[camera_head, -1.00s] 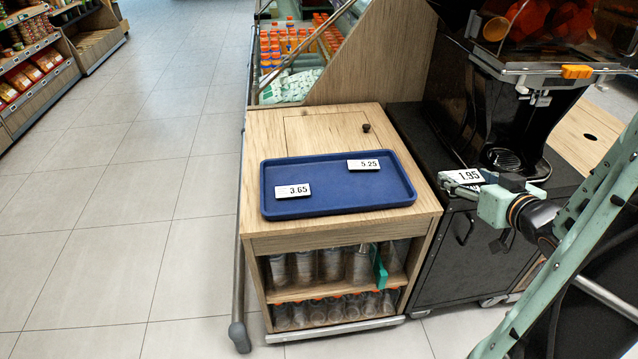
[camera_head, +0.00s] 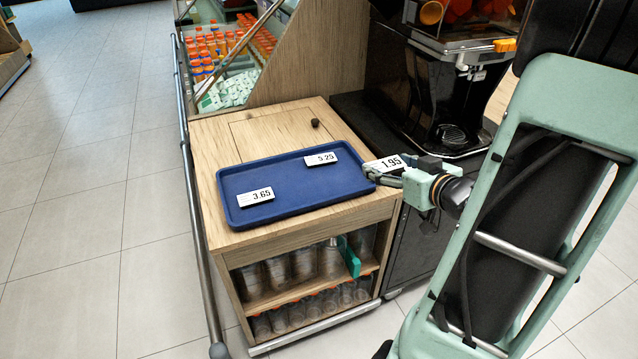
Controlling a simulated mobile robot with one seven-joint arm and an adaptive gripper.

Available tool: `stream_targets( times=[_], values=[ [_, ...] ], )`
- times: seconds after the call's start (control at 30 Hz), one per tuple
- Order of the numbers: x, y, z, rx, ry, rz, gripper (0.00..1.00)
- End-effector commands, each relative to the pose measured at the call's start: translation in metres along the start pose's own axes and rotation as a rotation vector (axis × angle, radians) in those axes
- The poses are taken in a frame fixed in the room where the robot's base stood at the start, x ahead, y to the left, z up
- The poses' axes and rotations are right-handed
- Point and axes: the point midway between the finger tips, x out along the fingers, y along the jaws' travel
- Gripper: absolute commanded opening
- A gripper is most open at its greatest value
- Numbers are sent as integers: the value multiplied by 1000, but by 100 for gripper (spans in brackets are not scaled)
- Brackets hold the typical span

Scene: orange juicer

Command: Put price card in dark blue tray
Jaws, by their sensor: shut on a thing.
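The dark blue tray (camera_head: 297,194) lies on top of the wooden cabinet. A price card reading 3.65 (camera_head: 256,197) lies in its left part, and a price card reading 5.25 (camera_head: 321,158) lies near its back right. My gripper (camera_head: 378,171) is at the tray's right end and is shut on a price card reading 1.95 (camera_head: 387,163). The held card appears tilted, beside or just over the tray's right rim. I cannot tell whether it touches the rim.
The black juicer (camera_head: 440,100) stands right behind my gripper. The wooden cabinet (camera_head: 215,150) has a small dark knob (camera_head: 315,123) behind the tray, and cups and bottles on shelves below. A metal rail (camera_head: 195,220) runs along its left side. The middle of the tray is bare.

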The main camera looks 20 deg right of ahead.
Motion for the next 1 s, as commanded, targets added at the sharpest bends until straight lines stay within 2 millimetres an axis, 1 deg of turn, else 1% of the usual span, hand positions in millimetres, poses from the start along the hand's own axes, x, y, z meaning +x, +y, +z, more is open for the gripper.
stream_targets(
  times=[0.03,0.2,0.27,0.3,0.43,0.53,0.77,0.83,0.9,1.0],
  values=[
    [16,-7,5,-2,0,-6,46],
    [60,-23,8,-2,1,-6,46],
    [75,-28,10,-1,0,-6,46],
    [84,-31,15,1,-2,-6,46],
    [109,-38,30,1,-2,-4,46],
    [121,-40,35,0,-1,-2,46],
    [133,-44,41,0,-1,-1,46],
    [141,-46,47,0,-1,-3,46],
    [145,-45,60,2,-3,-1,46],
    [149,-45,70,2,-1,0,46]
  ],
)
